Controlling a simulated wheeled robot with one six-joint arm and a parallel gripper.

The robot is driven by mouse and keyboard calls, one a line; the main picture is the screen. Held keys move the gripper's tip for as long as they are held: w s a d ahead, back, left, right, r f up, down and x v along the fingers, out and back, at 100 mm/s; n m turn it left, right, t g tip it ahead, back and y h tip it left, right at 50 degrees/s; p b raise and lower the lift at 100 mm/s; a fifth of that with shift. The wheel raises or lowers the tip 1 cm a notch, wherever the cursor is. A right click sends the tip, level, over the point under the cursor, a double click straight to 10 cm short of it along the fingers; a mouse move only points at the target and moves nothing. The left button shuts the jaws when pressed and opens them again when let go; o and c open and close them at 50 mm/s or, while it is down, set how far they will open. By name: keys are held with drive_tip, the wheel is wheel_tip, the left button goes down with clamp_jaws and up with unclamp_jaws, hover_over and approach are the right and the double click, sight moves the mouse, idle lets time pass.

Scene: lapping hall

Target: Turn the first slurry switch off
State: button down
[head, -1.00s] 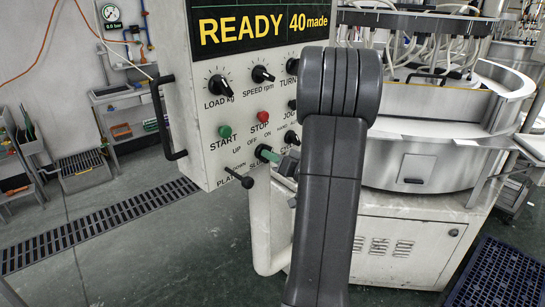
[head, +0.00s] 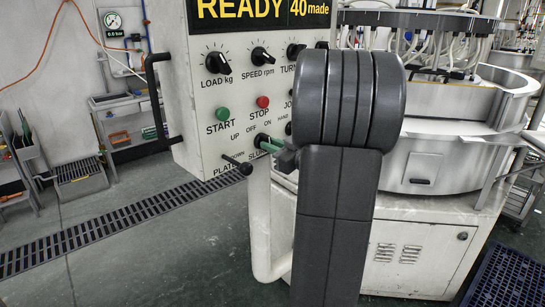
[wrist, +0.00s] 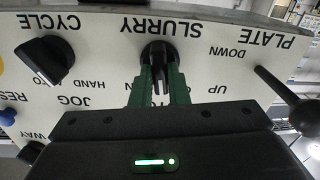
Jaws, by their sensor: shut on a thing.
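The slurry switch (wrist: 158,56) is a black rotary knob on the pale control panel (wrist: 215,65), under the SLURRY label, which appears upside down in the wrist view. My gripper (wrist: 159,84) has its green fingers on either side of the knob's grip bar and is shut on it. The knob's bar stands about upright in that view. In the head view my gripper (head: 270,144) reaches the lower panel below the OFF and ON marks. My arm hides the panel's right part there, and the knob is mostly covered by the fingers.
The plate lever (head: 238,165) sticks out left of my gripper, and the cycle knob (wrist: 45,60) is on its other side. START (head: 222,113) and STOP (head: 263,102) buttons are above. A black handle (head: 157,100) edges the panel. The lapping machine (head: 430,160) stands right.

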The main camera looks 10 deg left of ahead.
drive_tip(key=shift+f+n+b, duration=0.15)
drive_tip(key=shift+n+b, duration=1.55)
drive_tip(key=shift+n, duration=0.3)
drive_tip(key=c, duration=1.4)
unclamp_jaws()
drive_tip(key=v, duration=1.4)
drive_tip(key=shift+b, duration=0.45)
drive_tip(key=shift+a, duration=0.15)
drive_tip(key=x, duration=1.3)
drive_tip(key=shift+w+a+p, duration=0.25)
drive_tip(key=shift+a+p, duration=0.05)
drive_tip(key=shift+p, duration=0.1)
